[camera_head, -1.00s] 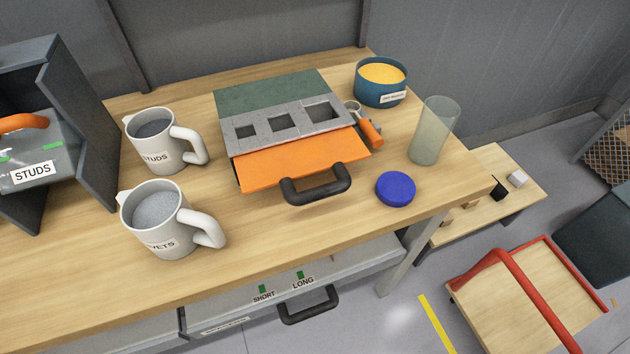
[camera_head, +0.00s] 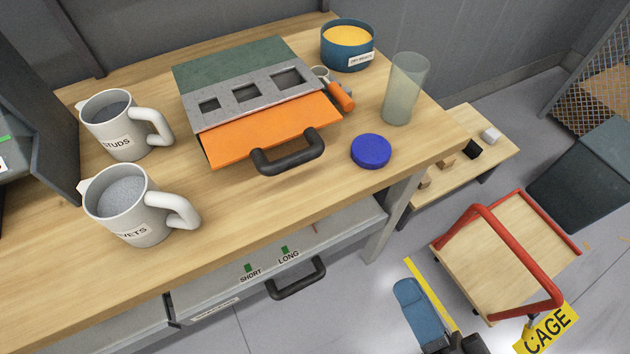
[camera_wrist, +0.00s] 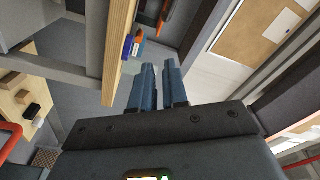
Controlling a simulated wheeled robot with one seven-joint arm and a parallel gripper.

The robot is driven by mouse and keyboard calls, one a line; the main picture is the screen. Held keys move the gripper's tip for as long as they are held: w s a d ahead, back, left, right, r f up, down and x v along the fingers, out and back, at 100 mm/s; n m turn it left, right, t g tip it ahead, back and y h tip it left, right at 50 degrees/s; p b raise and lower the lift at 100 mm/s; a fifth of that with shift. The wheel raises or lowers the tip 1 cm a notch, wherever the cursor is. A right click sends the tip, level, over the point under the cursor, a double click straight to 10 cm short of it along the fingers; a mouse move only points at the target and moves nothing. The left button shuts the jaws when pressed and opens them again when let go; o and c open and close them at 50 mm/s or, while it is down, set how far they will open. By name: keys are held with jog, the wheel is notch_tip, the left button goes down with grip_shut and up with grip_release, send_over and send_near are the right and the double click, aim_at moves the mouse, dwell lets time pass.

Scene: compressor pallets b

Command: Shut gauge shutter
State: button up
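The gauge is a flat box with a green rear top and a grey plate (camera_head: 243,99) with three square windows. It lies on the wooden bench in the head view. Its orange shutter (camera_head: 275,129) sticks out toward the bench's front edge, with a black handle (camera_head: 288,155) on its front. The windows are uncovered. My gripper's blue-grey fingers (camera_wrist: 159,88) show in the wrist view, close together with nothing visible in their grip. A blue part of my arm (camera_head: 414,303) shows low in the head view, in front of and below the bench, well apart from the handle.
Two labelled mugs (camera_head: 122,135) stand left of the gauge. A blue bowl (camera_head: 347,52), an orange-handled tool (camera_head: 340,96), a glass (camera_head: 406,90) and a blue disc (camera_head: 371,151) are to its right. A drawer handle (camera_head: 296,280) is below. A red-railed cart (camera_head: 500,255) stands right.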

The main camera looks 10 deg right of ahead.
jog(key=w+a+m, duration=0.1)
jog(key=a, duration=0.1)
jog(key=w+a+m+y, duration=0.1)
jog(key=w+a+m, duration=0.1)
jog(key=w+a+f+m+t, duration=0.1)
jog(key=w+m, duration=0.1)
jog(key=shift+w+a+f+y, duration=0.1)
jog(key=shift+w+a+y, duration=0.05)
jog(key=shift+a+y, duration=0.25)
grip_shut()
jog(key=p, duration=0.4)
send_near(277, 132)
jog(key=shift+d+r, duration=0.1)
jog(key=shift+r, duration=0.15)
jog(key=x, duration=0.2)
jog(key=b+x, duration=0.1)
jog(key=x, duration=0.1)
jog(key=f+x, duration=0.1)
jog(key=x, duration=0.2)
jog(key=shift+w+f, duration=0.1)
jog(key=shift+w, duration=0.05)
jog(key=shift+b+v, duration=1.35)
jog(key=shift+v, duration=2.15)
jog(key=shift+s+f, duration=0.15)
jog(key=shift+s, duration=0.35)
